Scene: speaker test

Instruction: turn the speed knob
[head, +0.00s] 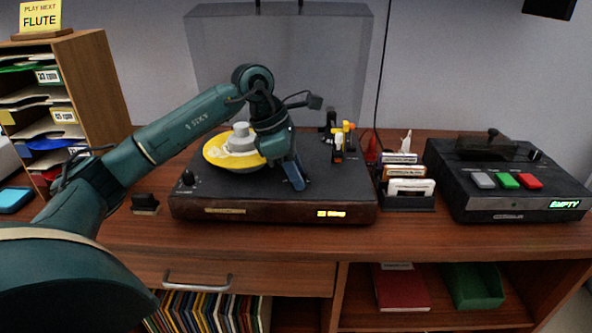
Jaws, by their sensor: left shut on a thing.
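The record player (275,211) stands on the wooden desk. My left gripper (296,182) reaches down onto the right part of its black deck, just right of the platter. Its blue fingers are shut, apparently on the speed knob, which they and the wrist hide. I cannot read the knob's setting. A separate black knob (187,177) shows at the deck's front left corner. A yellow and white disc (215,153) lies on the platter, with a grey stepped piece (240,136) at its middle. A lit yellow display (331,213) is on the front edge. My right gripper is out of view.
The player's clear lid (280,50) stands raised behind. A rack of cartridges (409,187) and a black device (510,190) with coloured buttons and an "EMPTY" display stand to the right. A paper-filled shelf (100,75) is at left. The desk's front strip (420,235) is clear.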

